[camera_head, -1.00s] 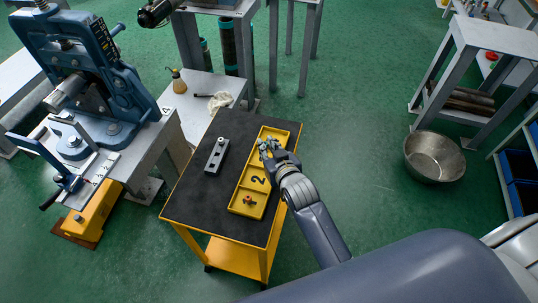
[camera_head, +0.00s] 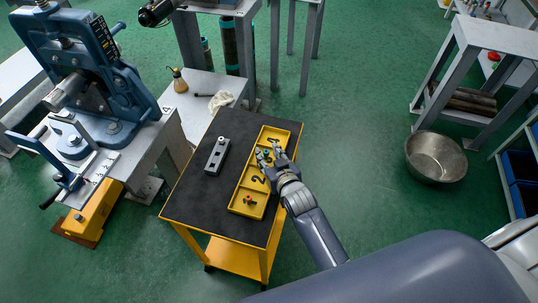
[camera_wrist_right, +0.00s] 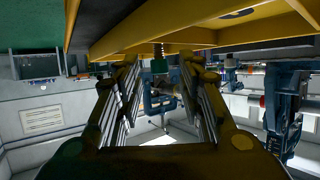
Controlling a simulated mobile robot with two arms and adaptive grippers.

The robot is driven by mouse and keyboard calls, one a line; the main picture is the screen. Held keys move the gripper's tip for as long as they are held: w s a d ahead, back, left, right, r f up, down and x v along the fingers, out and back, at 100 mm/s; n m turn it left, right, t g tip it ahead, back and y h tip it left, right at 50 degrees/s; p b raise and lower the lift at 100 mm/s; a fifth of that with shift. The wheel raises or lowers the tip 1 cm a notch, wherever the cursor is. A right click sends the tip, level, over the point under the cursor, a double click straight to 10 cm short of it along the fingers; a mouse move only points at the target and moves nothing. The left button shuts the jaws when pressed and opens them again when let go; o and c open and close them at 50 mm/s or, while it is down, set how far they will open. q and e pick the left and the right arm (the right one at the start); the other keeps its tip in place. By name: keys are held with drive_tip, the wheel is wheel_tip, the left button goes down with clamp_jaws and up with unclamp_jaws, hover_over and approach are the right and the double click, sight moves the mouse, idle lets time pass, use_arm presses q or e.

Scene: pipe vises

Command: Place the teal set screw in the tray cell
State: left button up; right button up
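The yellow tray (camera_head: 236,203) lies on the black top of the cart, with numbered cells. My right gripper (camera_head: 267,149) is over its far part, fingers spread apart. In the right wrist view my right gripper (camera_wrist_right: 161,78) has a clear gap between its fingers. The teal set screw (camera_wrist_right: 158,52), with a dark thread and a teal end, shows in that gap against the tray and touches neither finger visibly. In the head view it is small and partly hidden by the fingers. My left gripper is not in view.
A grey block with holes (camera_head: 217,156) lies left of the tray on the cart (camera_head: 195,195). A blue vise (camera_head: 85,80) stands on the left bench. A metal bowl (camera_head: 436,157) is on the floor at right.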

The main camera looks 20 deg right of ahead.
drive_tip(key=shift+s+r, duration=0.15)
drive_tip(key=shift+r, duration=0.05)
drive_tip(key=v, duration=1.1)
drive_tip(key=shift+s, duration=0.3)
drive_tip(key=shift+d+r, duration=0.1)
drive_tip(key=shift+r, duration=0.05)
